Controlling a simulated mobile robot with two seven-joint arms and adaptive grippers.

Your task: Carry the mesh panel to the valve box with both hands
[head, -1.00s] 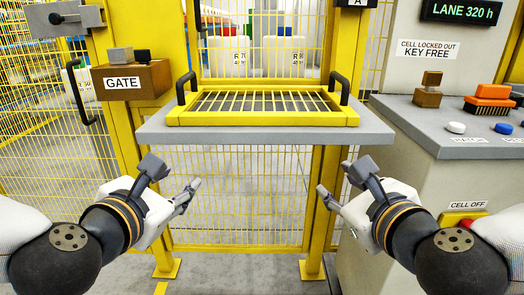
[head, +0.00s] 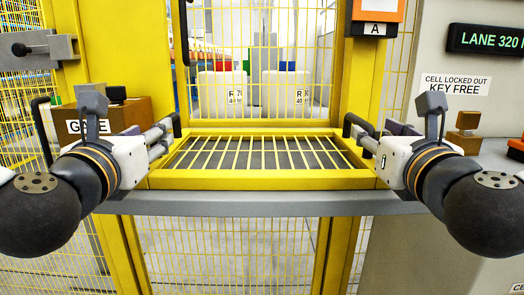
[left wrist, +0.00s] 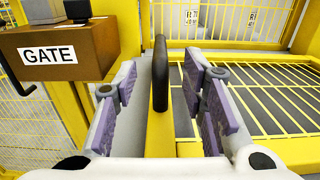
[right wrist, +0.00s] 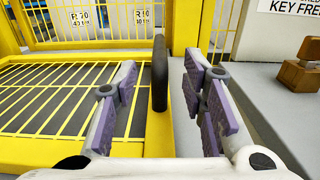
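The mesh panel (head: 255,179), a yellow frame with yellow bars, lies flat on a grey shelf (head: 262,204) in the head view. Its black left handle (left wrist: 160,75) stands between the purple-padded fingers of my left gripper (head: 163,136), which is open with gaps on both sides. Its black right handle (right wrist: 159,75) stands likewise between the fingers of my right gripper (head: 362,138), also open. In the head view the fingers partly hide both handles. I cannot identify a valve box in these views.
A brown box labelled GATE (head: 88,125) stands close to my left gripper. A yellow post (head: 356,70) and mesh fence rise behind the shelf. A brown block (head: 464,135) and an orange item (head: 516,145) sit on the counter at right.

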